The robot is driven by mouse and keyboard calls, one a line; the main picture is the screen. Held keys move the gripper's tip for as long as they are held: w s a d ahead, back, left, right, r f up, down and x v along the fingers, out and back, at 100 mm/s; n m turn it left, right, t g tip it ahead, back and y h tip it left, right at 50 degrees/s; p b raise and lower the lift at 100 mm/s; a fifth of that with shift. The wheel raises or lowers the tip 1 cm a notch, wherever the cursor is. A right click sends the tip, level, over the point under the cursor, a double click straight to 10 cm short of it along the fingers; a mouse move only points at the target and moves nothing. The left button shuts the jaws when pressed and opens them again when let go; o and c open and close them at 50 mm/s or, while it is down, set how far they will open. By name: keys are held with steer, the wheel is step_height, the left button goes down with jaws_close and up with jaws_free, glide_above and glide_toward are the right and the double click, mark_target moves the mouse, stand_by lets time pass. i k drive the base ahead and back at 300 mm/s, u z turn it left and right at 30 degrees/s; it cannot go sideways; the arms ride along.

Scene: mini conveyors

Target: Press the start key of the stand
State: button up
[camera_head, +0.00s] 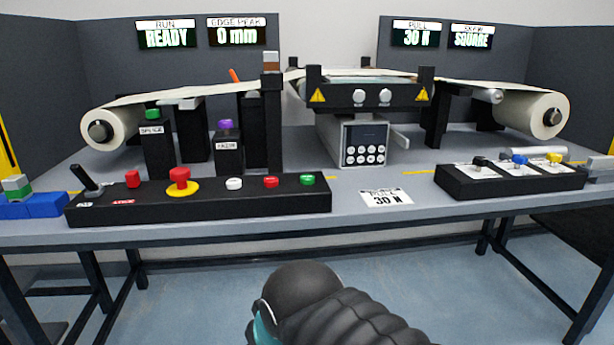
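A long black control box (200,206) lies along the front left of the table. Which one is the start key I cannot read. A green knob (152,114) tops a black post marked "SPLICE" behind the box. My arm shows as a dark ribbed part at the bottom centre; my gripper is not visible.
A black box with three levers (510,180) is at the right. Web rolls (110,127) (540,114) stand at both sides. A purple knob (225,124) tops another post.

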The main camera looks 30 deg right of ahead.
mark_target(306, 179)
steer(key=u, duration=1.5)
steer(key=k, duration=1.45)
steer(key=z, duration=2.15)
steer(key=i, duration=0.55)
